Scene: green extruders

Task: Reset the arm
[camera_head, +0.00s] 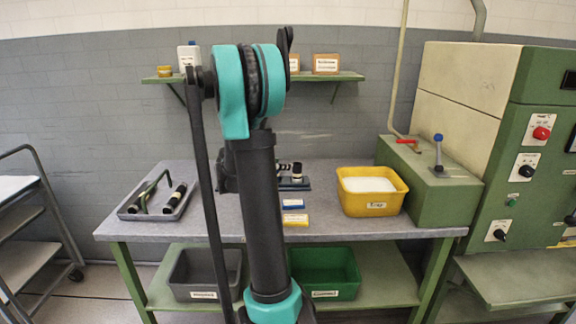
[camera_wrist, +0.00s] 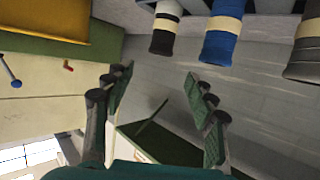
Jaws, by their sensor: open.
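My arm (camera_head: 255,180), teal and black, stands upright in the middle of the head view, bent at the top in front of the workbench. My gripper (camera_wrist: 157,78) shows in the wrist view with its two dark green padded fingers spread wide apart. Nothing is between the fingers. In the head view the gripper is mostly hidden behind my arm, so its exact height above the bench cannot be told.
The grey workbench (camera_head: 340,222) bears a tray (camera_head: 133,207) with dark tools, a yellow tub (camera_head: 370,206) and small labelled blocks. A green machine (camera_head: 500,150) stands right, a wall shelf (camera_head: 345,77) behind. Black-and-white, blue (camera_wrist: 221,43) and grey cylinders hang into the wrist view.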

